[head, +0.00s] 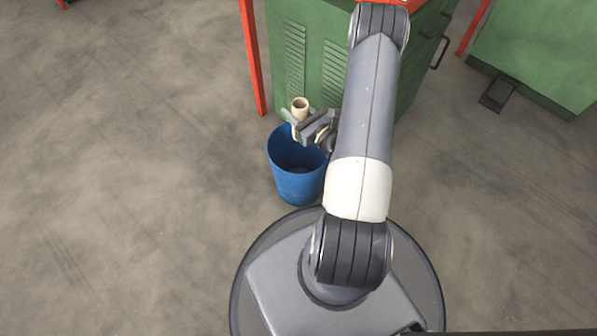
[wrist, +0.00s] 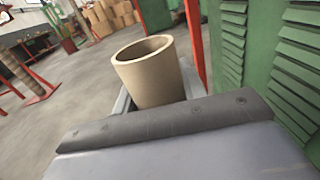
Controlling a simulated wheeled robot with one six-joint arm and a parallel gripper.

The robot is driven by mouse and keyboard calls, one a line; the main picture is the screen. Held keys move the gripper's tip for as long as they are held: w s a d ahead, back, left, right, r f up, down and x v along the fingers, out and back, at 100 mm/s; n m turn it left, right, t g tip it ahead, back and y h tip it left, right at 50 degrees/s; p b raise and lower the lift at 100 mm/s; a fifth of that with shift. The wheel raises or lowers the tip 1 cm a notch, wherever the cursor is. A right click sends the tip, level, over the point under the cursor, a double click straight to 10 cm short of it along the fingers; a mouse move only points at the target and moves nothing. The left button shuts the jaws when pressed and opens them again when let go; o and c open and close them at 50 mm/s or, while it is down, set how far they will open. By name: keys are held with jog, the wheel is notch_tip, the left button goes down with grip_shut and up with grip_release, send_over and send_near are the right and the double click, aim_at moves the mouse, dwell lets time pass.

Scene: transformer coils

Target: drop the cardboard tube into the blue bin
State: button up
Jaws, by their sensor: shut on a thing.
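The cardboard tube (head: 300,104) is a short, tan, hollow tube, held upright with its open end up. My gripper (head: 298,120) is shut on it, above the far part of the blue bin's mouth. The blue bin (head: 298,187) stands on the floor in front of my base, open at the top, and its inside looks dark. In the wrist view the tube (wrist: 150,78) rises beyond the grey gripper body, which hides its lower part. The bin does not show in the wrist view.
A green louvred cabinet (head: 290,60) stands close behind the bin and gripper, with a red post (head: 252,60) at its left. Another green cabinet (head: 540,50) is at the far right. The floor to the left is clear. Cardboard boxes (wrist: 105,15) show far off in the wrist view.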

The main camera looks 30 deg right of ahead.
notch_tip(320, 180, down, 4)
jog(key=shift+b, duration=0.95)
jog(key=o, duration=1)
jog(key=shift+o, duration=0.2)
jog(key=p+v, duration=0.2)
jog(key=v, duration=0.9)
jog(key=shift+p, duration=0.35)
jog(key=shift+w, duration=0.2)
